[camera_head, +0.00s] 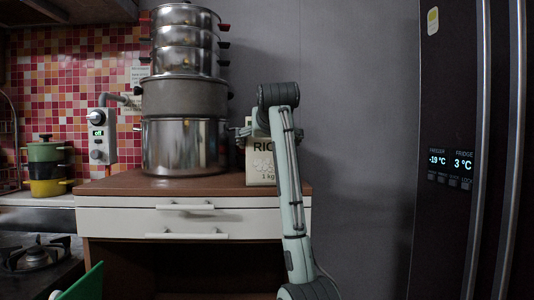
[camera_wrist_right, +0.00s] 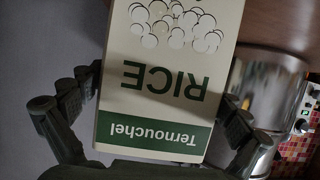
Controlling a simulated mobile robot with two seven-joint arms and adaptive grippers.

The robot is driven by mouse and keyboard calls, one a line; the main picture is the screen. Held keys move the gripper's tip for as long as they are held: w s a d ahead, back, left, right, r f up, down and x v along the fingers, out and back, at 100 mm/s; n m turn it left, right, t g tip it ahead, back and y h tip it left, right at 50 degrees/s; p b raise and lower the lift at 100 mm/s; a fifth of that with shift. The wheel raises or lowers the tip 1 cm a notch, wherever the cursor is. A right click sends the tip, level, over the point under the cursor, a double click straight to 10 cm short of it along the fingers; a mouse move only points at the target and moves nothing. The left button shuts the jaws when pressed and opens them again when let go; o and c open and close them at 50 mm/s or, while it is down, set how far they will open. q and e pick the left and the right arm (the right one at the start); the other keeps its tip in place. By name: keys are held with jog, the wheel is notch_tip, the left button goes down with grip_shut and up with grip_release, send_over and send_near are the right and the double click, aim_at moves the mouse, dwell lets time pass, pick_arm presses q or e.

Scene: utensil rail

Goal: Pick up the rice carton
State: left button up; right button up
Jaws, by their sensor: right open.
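The rice carton (camera_head: 262,168) is cream with "RIC" showing. It stands upright at the right end of the brown counter top, partly hidden behind my right arm. In the right wrist view the carton (camera_wrist_right: 165,50) appears upside down, with green "RICE" lettering and a green "Ternouchel" band. My right gripper (camera_wrist_right: 162,90) is open, with one dark finger on each side of the carton. The fingertips look close to its side edges; I cannot tell whether they touch. In the head view this gripper (camera_head: 245,132) is mostly hidden by my arm. My left gripper is not in view.
A tall stack of steel pots (camera_head: 185,145) stands just left of the carton. The counter (camera_head: 130,183) has white drawers (camera_head: 200,224) below. Green and yellow pots (camera_head: 46,165) and a gas burner (camera_head: 36,256) are at left. A dark fridge (camera_head: 450,100) is at right.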

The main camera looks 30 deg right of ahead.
jog(key=shift+w+d+f, duration=0.1)
jog(key=shift+w+d, duration=0.05)
jog(key=shift+w, duration=0.15)
jog(key=shift+c, duration=0.6)
jog(key=c, duration=1.4)
jog(key=shift+r, duration=0.55)
jog(key=w+a+r, duration=0.2)
jog(key=a+r, duration=0.1)
jog(key=w+a+r, duration=0.2)
jog(key=a+r, duration=0.1)
jog(key=w+a+r, duration=0.3)
jog(key=r, duration=0.1)
jog(key=shift+a+r, duration=0.1)
jog(key=shift+a, duration=0.15)
